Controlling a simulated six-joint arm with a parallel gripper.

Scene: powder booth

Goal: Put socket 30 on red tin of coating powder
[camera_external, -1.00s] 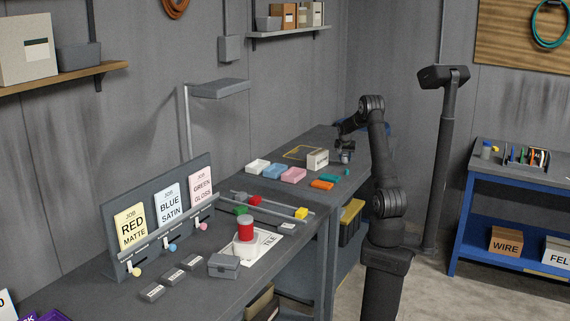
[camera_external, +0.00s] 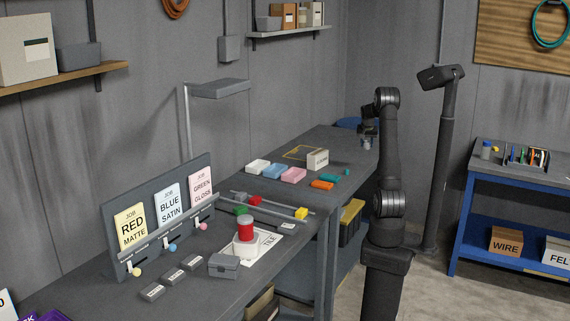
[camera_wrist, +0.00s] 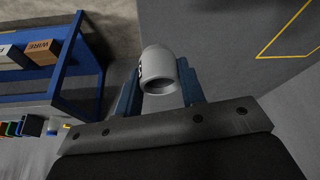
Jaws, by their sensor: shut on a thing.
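My gripper (camera_wrist: 160,90) is shut on a light grey, hollow cylindrical socket (camera_wrist: 157,68), held between its two blue-grey fingers with the open end facing the wrist camera. In the external view, my gripper (camera_external: 367,132) is above the far right end of the workbench, and the socket (camera_external: 367,143) shows small below it. No number can be read on the socket.
Around the tin are a grey lidded box (camera_external: 224,266), a rail (camera_external: 270,205) with coloured blocks, and job cards (camera_external: 131,226). White, blue and pink blocks (camera_external: 293,175) and a labelled box (camera_external: 318,159) lie between tin and gripper. A lamp (camera_external: 219,88) overhangs the bench.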

